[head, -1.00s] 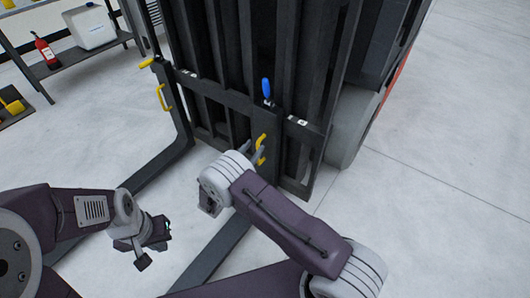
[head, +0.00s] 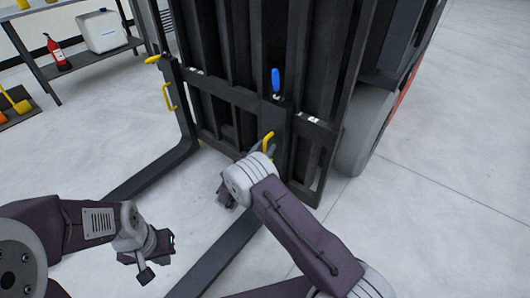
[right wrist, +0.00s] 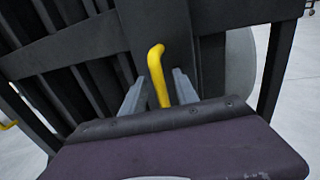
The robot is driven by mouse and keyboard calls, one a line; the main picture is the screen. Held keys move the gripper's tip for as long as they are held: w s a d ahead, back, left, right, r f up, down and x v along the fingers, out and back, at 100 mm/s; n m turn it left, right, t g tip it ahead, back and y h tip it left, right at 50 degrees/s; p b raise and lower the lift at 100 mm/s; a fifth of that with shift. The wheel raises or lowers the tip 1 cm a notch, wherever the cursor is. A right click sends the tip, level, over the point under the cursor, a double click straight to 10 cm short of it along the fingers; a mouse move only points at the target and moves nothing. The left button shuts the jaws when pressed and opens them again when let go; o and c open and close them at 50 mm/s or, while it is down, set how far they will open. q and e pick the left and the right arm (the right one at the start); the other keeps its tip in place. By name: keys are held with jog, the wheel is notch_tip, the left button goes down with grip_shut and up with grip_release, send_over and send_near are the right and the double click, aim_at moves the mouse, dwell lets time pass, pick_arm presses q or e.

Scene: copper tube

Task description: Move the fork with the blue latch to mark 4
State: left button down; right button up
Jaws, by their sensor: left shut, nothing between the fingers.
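The fork with the blue latch is the right-hand fork (head: 232,240). Its blue latch (head: 276,80) stands upright on the carriage's top bar. A yellow handle (head: 268,141) sits on this fork's upright, and it also shows in the right wrist view (right wrist: 158,75). My right gripper (right wrist: 160,86) is open, with one finger on each side of the yellow handle and small gaps visible. The arm partly hides it in the head view. My left gripper (head: 150,262) is shut and empty, low over the floor at left. Small white labels (head: 313,119) sit on the carriage; their numbers are unreadable.
The other fork (head: 150,172) has a yellow latch (head: 153,59) and handle (head: 168,97), at the carriage's left end. A shelf (head: 85,56) with a red extinguisher (head: 57,53) and white canister (head: 101,32) stands at the back left. Floor at right is clear.

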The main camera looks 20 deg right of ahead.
jog(key=shift+c, duration=0.4)
grip_shut()
dwell(1.1)
